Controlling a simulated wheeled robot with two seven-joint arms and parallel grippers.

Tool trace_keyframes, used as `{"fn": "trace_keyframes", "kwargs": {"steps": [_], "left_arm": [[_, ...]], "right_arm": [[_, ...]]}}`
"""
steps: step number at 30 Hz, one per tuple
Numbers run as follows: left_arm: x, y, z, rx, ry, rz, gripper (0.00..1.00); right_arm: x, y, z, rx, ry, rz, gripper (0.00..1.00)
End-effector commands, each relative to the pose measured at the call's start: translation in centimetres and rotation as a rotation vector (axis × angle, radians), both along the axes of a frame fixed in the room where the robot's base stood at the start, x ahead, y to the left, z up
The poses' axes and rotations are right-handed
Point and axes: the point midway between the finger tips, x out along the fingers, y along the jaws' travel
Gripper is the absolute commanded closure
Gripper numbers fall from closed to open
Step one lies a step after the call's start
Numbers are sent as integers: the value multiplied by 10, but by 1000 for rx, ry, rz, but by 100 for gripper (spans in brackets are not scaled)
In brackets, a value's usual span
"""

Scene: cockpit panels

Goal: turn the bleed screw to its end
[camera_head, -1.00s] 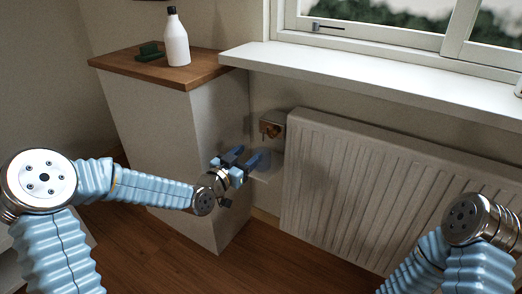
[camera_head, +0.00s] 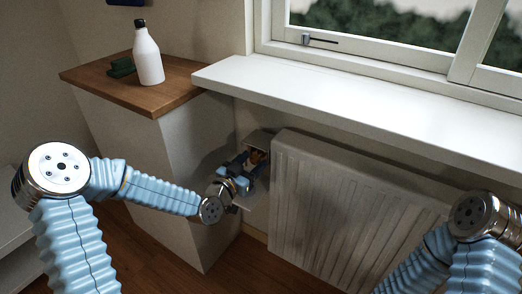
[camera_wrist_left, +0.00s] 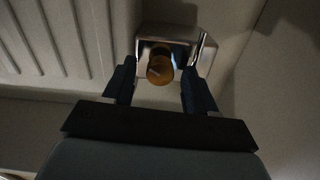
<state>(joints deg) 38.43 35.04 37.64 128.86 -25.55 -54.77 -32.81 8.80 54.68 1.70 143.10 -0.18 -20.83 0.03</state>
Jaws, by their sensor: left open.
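The bleed screw (camera_wrist_left: 160,66) is a round brass-coloured piece with a slot or bar on its face, set in a shiny metal housing (camera_wrist_left: 205,50) at the radiator's end. My left gripper (camera_wrist_left: 160,88) is open, with one dark finger on each side of the screw in the left wrist view. A gap shows between the screw and each finger; I see no contact. In the head view my left gripper (camera_head: 250,166) is at the housing and mostly hides the screw. My right arm shows at the lower right; its gripper is out of frame.
The white radiator (camera_head: 350,205) stands right of the screw, under the white window sill (camera_head: 350,100). Open wood floor (camera_head: 150,255) lies below.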

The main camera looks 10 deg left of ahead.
Motion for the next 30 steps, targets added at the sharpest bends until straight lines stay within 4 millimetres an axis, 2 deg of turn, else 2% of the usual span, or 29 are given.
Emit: {"fn": "trace_keyframes", "kwargs": {"steps": [11, 22, 30], "left_arm": [[-2, 0, 0, 0, 0, 1, 43], [-2, 0, 0, 0, 0, 1, 99], [-2, 0, -1, -27, 10, 1, 99]], "right_arm": [[0, 0, 1, 0, 1, 0, 31], [0, 0, 1, 0, 1, 0, 31], [0, 0, -2, 0, 1, 0, 31]]}}
